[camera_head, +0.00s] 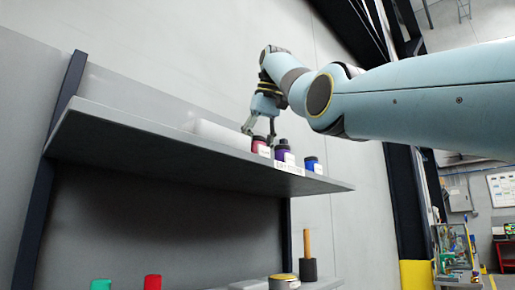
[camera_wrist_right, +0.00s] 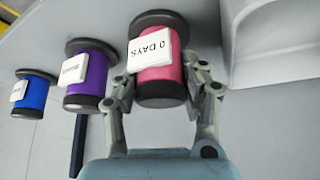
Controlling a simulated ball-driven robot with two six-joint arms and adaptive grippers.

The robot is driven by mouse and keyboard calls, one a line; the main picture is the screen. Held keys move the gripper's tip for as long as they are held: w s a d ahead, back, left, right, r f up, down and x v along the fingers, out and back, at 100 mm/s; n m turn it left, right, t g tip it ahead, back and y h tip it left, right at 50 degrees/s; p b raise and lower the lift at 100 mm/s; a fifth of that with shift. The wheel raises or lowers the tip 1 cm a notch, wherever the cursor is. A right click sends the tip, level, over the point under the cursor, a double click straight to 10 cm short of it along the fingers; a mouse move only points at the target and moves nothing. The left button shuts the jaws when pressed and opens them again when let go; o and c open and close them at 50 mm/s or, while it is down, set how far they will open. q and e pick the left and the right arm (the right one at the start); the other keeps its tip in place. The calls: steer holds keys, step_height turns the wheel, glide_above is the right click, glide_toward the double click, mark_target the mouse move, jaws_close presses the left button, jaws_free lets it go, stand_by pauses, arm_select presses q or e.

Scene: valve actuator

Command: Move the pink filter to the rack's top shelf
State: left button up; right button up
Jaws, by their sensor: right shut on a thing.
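The pink filter (camera_head: 261,147) is at the rack's top shelf (camera_head: 180,155), beside other filters. In the right wrist view the pink filter (camera_wrist_right: 158,72) has dark end caps and a white label reading "0 DAYS". My right gripper (camera_head: 262,128) reaches in over the shelf from the right and is shut on the pink filter. In the wrist view the fingers of my right gripper (camera_wrist_right: 160,88) clasp it from both sides. The filter looks upright; I cannot tell if its base touches the shelf. My left gripper is not in view.
A purple filter (camera_head: 284,156) and a blue filter (camera_head: 312,165) stand to the right on the shelf. A white roll-like object (camera_head: 215,133) lies behind. Below are a green item (camera_head: 101,285), a red item (camera_head: 152,282), a tin (camera_head: 284,282) and a wooden-handled tool (camera_head: 307,250).

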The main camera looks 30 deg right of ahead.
steer(key=shift+f, duration=0.1)
steer(key=o, duration=1.2)
steer(key=shift+r, duration=0.2)
steer(key=p+v, duration=0.1)
steer(key=v, duration=1.1)
